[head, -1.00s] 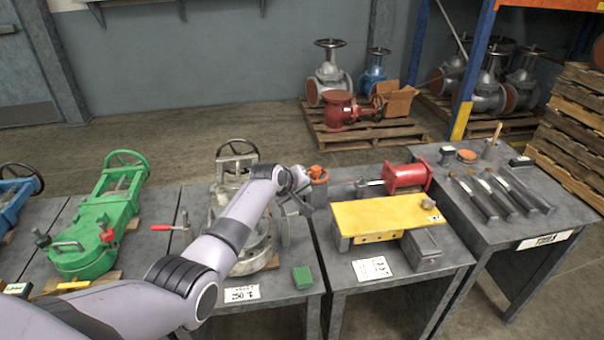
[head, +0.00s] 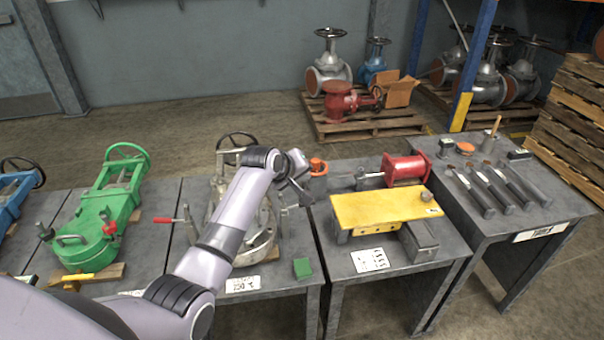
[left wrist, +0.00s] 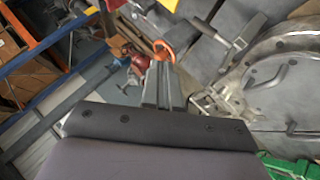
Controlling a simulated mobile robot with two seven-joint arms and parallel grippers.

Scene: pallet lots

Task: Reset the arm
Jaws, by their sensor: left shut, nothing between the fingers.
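My left arm comes in from the lower left of the head view and reaches over the table with the grey valve (head: 262,215). My left gripper (head: 308,196) is beside that valve's right side, close to an orange-red handwheel piece (head: 318,166). In the left wrist view the fingers (left wrist: 163,62) are together with nothing between them, and the orange ring (left wrist: 164,50) shows just past their tips. I cannot tell whether they touch it. The grey valve's round flange (left wrist: 285,75) fills the right of that view. My right gripper is not in view.
A green valve (head: 100,225) lies on the table to the left. The table to the right carries a yellow plate (head: 380,209) and a red cylinder (head: 406,169). Tools (head: 490,185) lie on the far right table. Pallets with valves stand behind.

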